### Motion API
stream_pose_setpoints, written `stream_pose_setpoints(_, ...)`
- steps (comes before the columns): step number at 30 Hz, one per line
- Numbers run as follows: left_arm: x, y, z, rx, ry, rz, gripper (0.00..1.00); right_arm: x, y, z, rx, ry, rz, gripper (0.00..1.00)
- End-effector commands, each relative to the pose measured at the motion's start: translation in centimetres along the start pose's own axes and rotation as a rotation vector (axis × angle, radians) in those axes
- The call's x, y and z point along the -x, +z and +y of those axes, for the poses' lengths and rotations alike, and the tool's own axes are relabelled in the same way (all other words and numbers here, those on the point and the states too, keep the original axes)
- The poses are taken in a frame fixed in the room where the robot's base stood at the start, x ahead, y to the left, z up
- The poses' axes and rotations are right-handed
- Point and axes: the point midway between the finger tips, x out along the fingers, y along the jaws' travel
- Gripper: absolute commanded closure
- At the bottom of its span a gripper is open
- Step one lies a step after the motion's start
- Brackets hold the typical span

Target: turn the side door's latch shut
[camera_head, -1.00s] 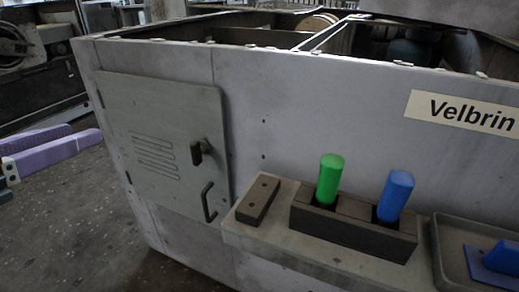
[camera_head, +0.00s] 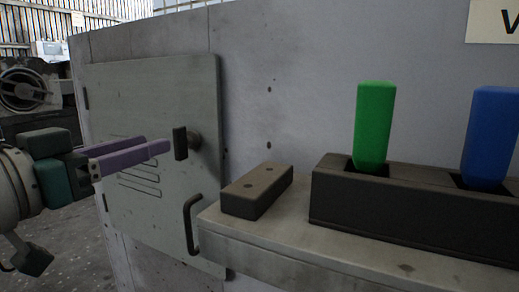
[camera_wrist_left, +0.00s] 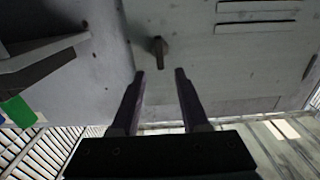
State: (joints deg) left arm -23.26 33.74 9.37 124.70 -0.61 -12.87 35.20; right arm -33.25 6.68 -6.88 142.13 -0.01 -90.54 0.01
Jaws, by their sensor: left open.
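The side door (camera_head: 150,200) is a grey-green panel that lies against the housing wall (camera_head: 250,60). Its latch (camera_head: 181,143) is a dark handle on a round boss near the door's right edge, with its long side upright. A bent pull handle (camera_head: 191,222) sits below it. My left gripper (camera_head: 165,148), with purple fingers, is open and empty, its tips just left of the latch in the head view. In the left wrist view the latch (camera_wrist_left: 159,50) stands beyond and between the open fingertips (camera_wrist_left: 160,73), apart from them. My right gripper is not in view.
A shelf (camera_head: 270,232) juts out right of the door. It bears a dark block with two holes (camera_head: 258,190) and a dark holder (camera_head: 400,212) with a green handle (camera_head: 374,125) and a blue handle (camera_head: 488,135). Floor (camera_head: 65,240) shows at lower left.

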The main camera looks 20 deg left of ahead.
Motion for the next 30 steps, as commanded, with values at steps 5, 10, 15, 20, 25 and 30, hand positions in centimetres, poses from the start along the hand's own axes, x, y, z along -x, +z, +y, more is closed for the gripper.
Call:
stream_pose_setpoints(5,-2.7,0.2,0.0,-0.004,0.001,0.004,0.55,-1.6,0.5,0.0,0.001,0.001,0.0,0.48)
stream_pose_setpoints(10,-4.3,0.1,0.0,-0.001,0.001,0.002,0.55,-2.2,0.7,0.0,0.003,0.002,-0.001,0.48)
stream_pose_setpoints(15,-4.9,0.1,0.0,-0.001,-0.001,-0.001,0.55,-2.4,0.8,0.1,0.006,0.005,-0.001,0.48)
stream_pose_setpoints(20,-4.9,0.1,0.0,0.0,-0.001,-0.002,0.55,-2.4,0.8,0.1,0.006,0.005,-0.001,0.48)
stream_pose_setpoints(25,-4.9,0.1,0.0,0.0,0.0,-0.002,0.64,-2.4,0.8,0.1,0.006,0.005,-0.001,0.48)
stream_pose_setpoints(30,-4.9,0.1,0.0,0.0,0.0,-0.001,0.83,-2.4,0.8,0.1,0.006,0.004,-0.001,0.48)
